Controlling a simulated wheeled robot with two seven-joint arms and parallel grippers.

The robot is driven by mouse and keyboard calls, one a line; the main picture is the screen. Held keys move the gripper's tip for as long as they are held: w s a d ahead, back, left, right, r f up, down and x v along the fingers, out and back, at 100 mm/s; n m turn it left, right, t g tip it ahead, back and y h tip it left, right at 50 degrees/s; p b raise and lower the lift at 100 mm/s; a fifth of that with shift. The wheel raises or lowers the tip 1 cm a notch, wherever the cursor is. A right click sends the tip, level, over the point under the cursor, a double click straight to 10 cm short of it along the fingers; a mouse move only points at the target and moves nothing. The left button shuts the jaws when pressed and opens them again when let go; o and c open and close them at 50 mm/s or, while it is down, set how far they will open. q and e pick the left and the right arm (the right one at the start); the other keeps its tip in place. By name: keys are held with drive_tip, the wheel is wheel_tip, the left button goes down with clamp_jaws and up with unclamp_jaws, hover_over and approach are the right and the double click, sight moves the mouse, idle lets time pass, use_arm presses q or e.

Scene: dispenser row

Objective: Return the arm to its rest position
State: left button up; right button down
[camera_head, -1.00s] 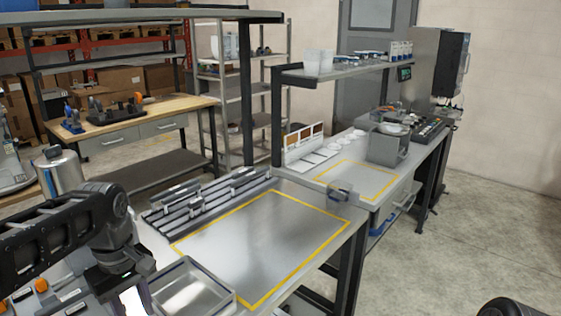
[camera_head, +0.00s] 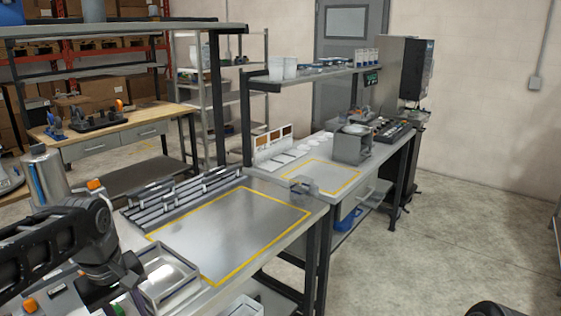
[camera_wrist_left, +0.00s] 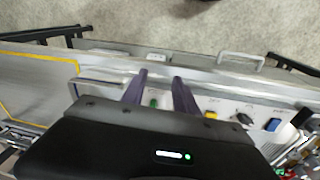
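My left arm comes in from the left in the head view, with its dark wrist (camera_head: 105,255) low over the near left end of the steel bench (camera_head: 235,225). Its fingers are not clear in that view. In the left wrist view my left gripper (camera_wrist_left: 160,78) shows two dark fingers set apart with nothing between them. The fingers lie over a grey panel with a green button (camera_wrist_left: 153,102), a yellow button (camera_wrist_left: 210,115) and a blue part (camera_wrist_left: 273,125). My right gripper is not in view.
A slotted rack (camera_head: 180,198) lines the back edge. The yellow-outlined area is empty. A silver cylinder (camera_head: 45,178) stands at left. A second bench (camera_head: 325,185) adjoins; open floor lies at right.

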use_arm(q)
drive_tip(key=w+d+f+m+t+h, duration=0.1)
drive_tip(key=w+d+f+m+t, duration=0.25)
drive_tip(key=w+d+f, duration=0.3)
drive_tip(key=d+f+m+h, duration=0.1)
drive_tip(key=d+f+m, duration=0.1)
drive_tip(key=d+f, duration=0.4)
drive_tip(key=d+f+m+h, duration=0.1)
drive_tip(key=d+f+m, duration=0.15)
drive_tip(key=f, duration=0.65)
drive_tip(key=s+d+f+g, duration=0.2)
drive_tip(key=s+d+f, duration=0.3)
drive_tip(key=s+f, duration=0.4)
drive_tip(key=s+d+f+g+h, duration=0.1)
drive_tip(key=s+d+f, duration=0.4)
drive_tip(key=s+f, duration=0.5)
drive_tip(key=s+g, duration=0.1)
drive_tip(key=s, duration=0.5)
drive_tip(key=shift+f, duration=0.25)
